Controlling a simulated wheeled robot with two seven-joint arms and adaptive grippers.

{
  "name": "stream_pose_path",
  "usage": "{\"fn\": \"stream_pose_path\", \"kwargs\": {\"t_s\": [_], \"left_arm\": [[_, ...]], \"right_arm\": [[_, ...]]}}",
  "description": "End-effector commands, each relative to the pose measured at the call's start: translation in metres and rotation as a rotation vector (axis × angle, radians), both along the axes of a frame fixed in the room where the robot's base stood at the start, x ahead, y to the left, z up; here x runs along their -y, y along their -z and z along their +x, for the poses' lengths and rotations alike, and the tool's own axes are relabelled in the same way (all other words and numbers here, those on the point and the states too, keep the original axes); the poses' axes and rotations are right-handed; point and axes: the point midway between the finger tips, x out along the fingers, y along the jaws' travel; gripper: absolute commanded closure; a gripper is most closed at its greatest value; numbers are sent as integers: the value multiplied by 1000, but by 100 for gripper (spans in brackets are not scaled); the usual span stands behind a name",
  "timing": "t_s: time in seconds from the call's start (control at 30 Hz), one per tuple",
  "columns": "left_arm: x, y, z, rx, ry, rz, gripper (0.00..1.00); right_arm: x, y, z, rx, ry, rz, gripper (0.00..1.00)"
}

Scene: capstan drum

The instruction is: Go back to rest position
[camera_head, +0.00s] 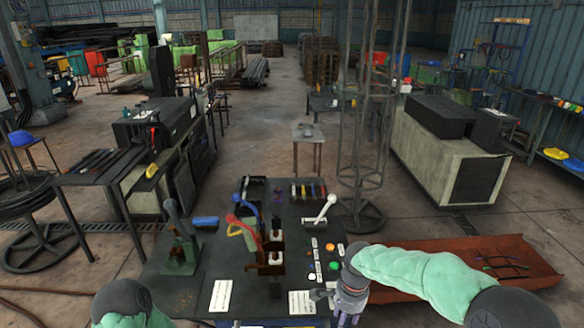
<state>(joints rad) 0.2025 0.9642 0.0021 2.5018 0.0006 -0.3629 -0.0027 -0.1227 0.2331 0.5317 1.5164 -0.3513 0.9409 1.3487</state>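My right arm comes in from the right in a green sleeve. My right gripper (338,300) is over the front right corner of the dark worktable (205,262), beside a white label sheet (301,302). Its fingers are small and partly hidden, so I cannot tell whether they are open or shut, and I see no object clearly held. My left arm shows only as a dark joint and green sleeve at the bottom left. My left gripper is out of view.
The worktable carries a green-based lever (180,248), red and blue handles (240,215), a white-knobbed lever (322,208) and coloured buttons (333,265). A rusty tray (440,246) lies right, under my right forearm. A wire tower (362,150) stands behind. Open floor lies beyond.

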Motion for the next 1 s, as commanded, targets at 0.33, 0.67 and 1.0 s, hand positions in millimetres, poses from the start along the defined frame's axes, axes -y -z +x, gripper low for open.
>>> {"fn": "stream_pose_path", "kwargs": {"t_s": [0.33, 0.67, 1.0], "left_arm": [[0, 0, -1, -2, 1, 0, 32], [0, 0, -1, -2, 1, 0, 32], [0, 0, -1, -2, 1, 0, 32]], "right_arm": [[-22, 94, -33, 5, -234, 130, 51], [-46, 216, -132, 106, -550, 282, 51], [-45, 259, -219, 197, -756, 267, 51]]}}
